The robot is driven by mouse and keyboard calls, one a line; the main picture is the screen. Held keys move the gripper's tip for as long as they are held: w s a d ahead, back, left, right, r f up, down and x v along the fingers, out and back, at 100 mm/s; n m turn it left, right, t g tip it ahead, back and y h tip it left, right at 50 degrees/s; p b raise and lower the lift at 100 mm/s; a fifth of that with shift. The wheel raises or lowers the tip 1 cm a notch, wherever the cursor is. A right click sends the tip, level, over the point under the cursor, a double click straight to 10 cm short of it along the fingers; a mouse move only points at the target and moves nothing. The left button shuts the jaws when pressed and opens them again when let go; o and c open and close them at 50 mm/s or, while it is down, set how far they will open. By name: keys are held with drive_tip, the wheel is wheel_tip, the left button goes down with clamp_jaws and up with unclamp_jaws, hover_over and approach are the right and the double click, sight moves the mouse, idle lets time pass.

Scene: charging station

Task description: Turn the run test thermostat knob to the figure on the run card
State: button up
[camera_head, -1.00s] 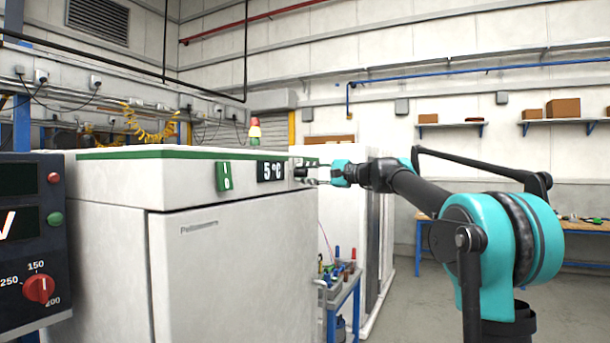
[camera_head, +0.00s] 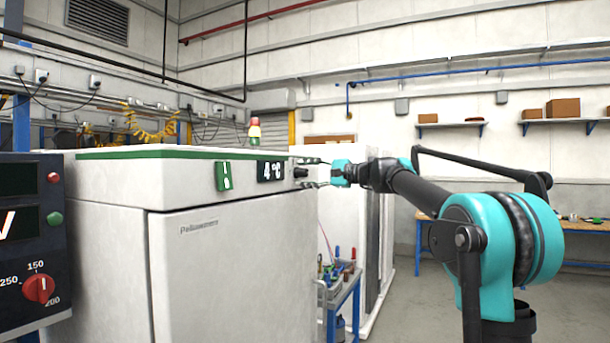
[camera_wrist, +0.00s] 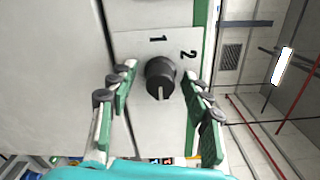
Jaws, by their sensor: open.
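The thermostat knob (camera_wrist: 160,78) is black and round with a white pointer line, which points to the bottom of the wrist view. The figures 1 and 2 are printed on the plate (camera_wrist: 140,46) around it. My gripper (camera_wrist: 159,84) is open, with one green-padded finger on each side of the knob and a visible gap at both. In the head view the knob (camera_head: 299,173) sits at the right end of the fridge front, between the fingertips of my gripper (camera_head: 309,174). The display (camera_head: 271,171) beside it reads 4 °C. I see no run card.
The white fridge (camera_head: 230,270) has a green switch (camera_head: 223,176) left of the display. A dark panel (camera_head: 32,235) with a red knob (camera_head: 39,289) stands at the left.

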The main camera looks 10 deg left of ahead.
drive_tip(key=v, duration=1.2)
